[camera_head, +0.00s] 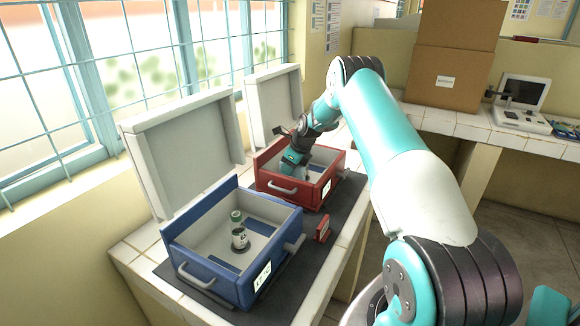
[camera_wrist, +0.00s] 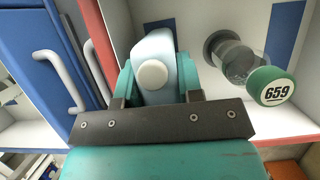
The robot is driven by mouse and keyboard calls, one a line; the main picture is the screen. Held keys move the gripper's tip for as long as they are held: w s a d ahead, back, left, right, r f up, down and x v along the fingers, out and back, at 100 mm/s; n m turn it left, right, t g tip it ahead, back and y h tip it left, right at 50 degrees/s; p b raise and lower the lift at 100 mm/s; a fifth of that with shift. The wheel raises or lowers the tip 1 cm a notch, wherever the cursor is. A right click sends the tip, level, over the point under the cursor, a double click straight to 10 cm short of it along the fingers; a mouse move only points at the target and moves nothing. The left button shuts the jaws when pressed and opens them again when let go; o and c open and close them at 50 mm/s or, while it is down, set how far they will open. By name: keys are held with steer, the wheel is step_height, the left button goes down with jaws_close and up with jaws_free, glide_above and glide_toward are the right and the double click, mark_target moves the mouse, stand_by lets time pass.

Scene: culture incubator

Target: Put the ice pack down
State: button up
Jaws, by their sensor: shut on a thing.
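The ice pack (camera_wrist: 155,48) is a pale blue block with a round white cap. My gripper (camera_wrist: 157,85) is shut on it, one teal finger on each side, in the wrist view. In the head view my gripper (camera_head: 294,158) reaches down into the open red box (camera_head: 290,194); the ice pack is not clear there. I cannot tell whether the pack touches the box floor. A clear vial with a green lid marked 659 (camera_wrist: 271,87) stands in the red box to the right of the pack in the wrist view, apart from it.
A small red block (camera_head: 323,229) lies between the boxes' right sides. The raised lids (camera_head: 185,150) stand on the window side. Cardboard boxes (camera_head: 450,60) stand behind.

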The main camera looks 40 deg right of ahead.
steer(key=shift+f, duration=0.2)
steer(key=o, duration=0.8)
